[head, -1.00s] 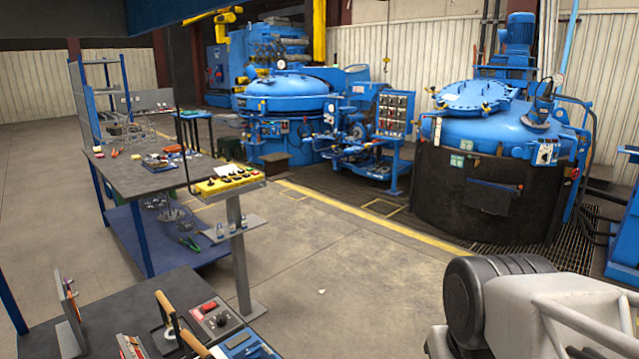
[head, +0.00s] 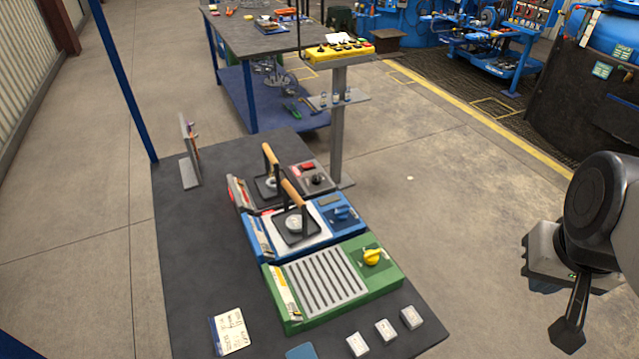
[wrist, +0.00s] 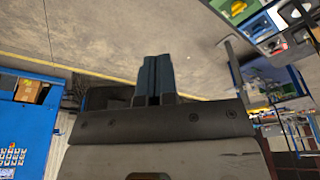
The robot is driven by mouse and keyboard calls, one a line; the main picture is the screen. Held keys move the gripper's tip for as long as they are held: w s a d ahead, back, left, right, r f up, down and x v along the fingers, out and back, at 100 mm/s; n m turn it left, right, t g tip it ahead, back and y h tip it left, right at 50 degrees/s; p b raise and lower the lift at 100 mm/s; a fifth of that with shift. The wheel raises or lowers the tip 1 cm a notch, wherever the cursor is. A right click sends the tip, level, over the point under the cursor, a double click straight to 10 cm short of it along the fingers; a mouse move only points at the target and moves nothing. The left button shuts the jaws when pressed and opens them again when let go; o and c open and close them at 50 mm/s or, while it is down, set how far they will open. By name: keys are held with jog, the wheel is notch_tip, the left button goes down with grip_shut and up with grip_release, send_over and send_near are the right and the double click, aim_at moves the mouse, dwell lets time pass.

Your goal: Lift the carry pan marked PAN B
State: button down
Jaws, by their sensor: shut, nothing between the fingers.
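Two dark carry pans with upright wooden handles stand on a row of units on the grey bench. One pan (head: 297,238) sits on the blue unit (head: 262,240) and holds a pale round piece. The other pan (head: 264,190) sits on the dark unit (head: 314,172) behind it. I cannot read PAN B on either one. My gripper (head: 567,335) is at the right, apart from both pans, beyond the bench edge. In the wrist view my gripper (wrist: 153,65) is shut and empty, with floor behind it. The units show at that view's upper right corner.
A green unit (head: 318,283) with a slatted top and yellow knob is nearest. A note card (head: 230,331) and three small white blocks lie along the bench front. A yellow control box (head: 338,50) stands on a post behind.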

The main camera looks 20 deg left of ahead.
jog(key=c, duration=0.9)
grip_release()
